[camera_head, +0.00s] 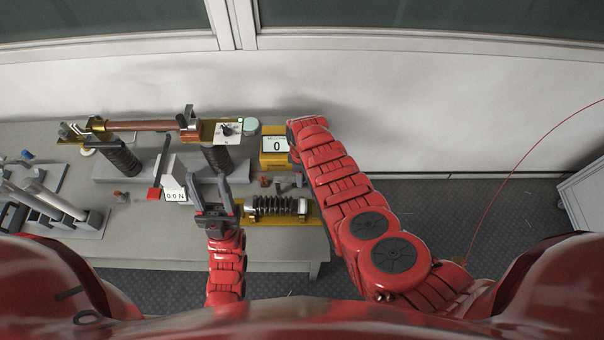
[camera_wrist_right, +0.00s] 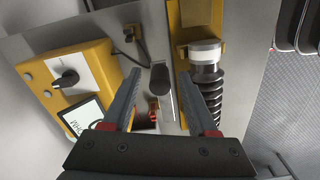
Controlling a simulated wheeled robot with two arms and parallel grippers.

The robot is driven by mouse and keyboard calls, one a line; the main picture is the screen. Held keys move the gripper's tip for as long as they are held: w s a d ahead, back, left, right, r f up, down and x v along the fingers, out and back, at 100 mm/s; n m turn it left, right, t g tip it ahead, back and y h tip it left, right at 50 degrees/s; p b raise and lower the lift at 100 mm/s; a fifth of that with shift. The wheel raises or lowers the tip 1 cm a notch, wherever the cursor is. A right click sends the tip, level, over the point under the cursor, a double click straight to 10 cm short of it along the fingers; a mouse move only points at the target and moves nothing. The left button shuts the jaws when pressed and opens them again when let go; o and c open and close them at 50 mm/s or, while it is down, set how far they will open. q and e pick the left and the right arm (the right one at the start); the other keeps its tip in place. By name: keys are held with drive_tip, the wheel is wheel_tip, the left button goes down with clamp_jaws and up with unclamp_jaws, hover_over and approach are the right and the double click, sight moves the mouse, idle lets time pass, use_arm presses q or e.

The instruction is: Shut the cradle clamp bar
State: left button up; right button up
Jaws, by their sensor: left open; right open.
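The cradle is a yellow base (camera_head: 315,214) at the bench's front edge, holding a dark ribbed insulator (camera_head: 278,206) lying on its side. I cannot clearly make out the clamp bar; a dark round-ended piece (camera_wrist_right: 159,78) shows between the fingertips beside the cradle, apparently ungripped. My right gripper (camera_wrist_right: 161,84) is open; in the head view its own arm hides it. My left gripper (camera_head: 211,190) is open, above the bench left of the cradle.
A yellow meter (camera_head: 276,160) stands behind the cradle; in the wrist view the meter (camera_wrist_right: 72,82) is left of the jaws. A tube rack (camera_head: 92,222) is far left.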

clamp_jaws()
idle(1.4)
